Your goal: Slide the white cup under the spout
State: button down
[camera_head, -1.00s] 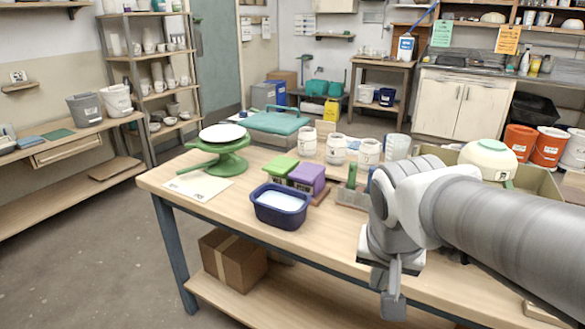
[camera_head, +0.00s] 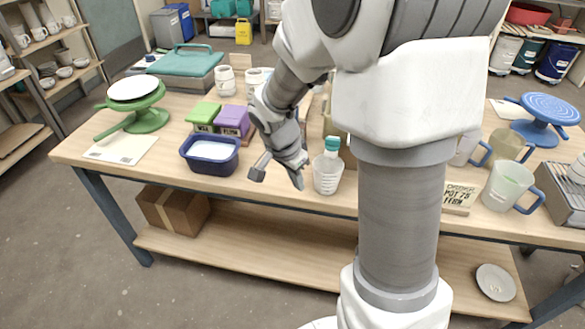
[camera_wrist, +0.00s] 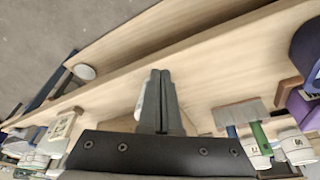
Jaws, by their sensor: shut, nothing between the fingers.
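My gripper (camera_head: 278,172) is over the front of the workbench, between the blue tub and a whitish ribbed cup. Its fingers (camera_wrist: 158,80) are pressed together and empty in the wrist view. The whitish cup (camera_head: 328,178) stands upright near the front edge, just right of my gripper and apart from it, with a teal-capped bottle (camera_head: 331,147) behind it. A pale mug with a blue handle (camera_head: 508,184) stands further right, beside a grey grated tray (camera_head: 562,193). I cannot tell which one the task means by the white cup. I cannot make out a spout; my arm hides much of the bench.
A blue tub of white liquid (camera_head: 210,154), a purple box (camera_head: 232,121) and a green box (camera_head: 203,115) stand left of my gripper. A lettered sign (camera_head: 459,197) and a tan mug (camera_head: 506,147) are on the right. The front edge (camera_head: 240,190) is close.

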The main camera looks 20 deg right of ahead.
aim_at(318, 184)
jog(key=b+x, duration=0.1)
jog(key=x, duration=0.7)
jog(key=shift+s+b, duration=0.1)
jog(key=shift+b, duration=0.25)
jog(key=shift+w+d+r+p, duration=0.15)
jog(key=shift+w+d+p, duration=0.1)
jog(key=shift+d, duration=0.25)
jog(key=shift+w+d+r+p, duration=0.15)
jog(key=shift+w+d, duration=0.1)
jog(key=shift+d, duration=0.25)
jog(key=shift+w+d+f, duration=0.1)
jog(key=shift+w+d, duration=0.25)
jog(key=shift+d, duration=0.35)
jog(key=shift+w+d+b, duration=0.2)
jog(key=shift+d, duration=0.3)
jog(key=shift+w+d+b, duration=0.15)
jog(key=shift+w+d, duration=0.05)
jog(key=shift+d, duration=0.25)
jog(key=shift+a, duration=0.1)
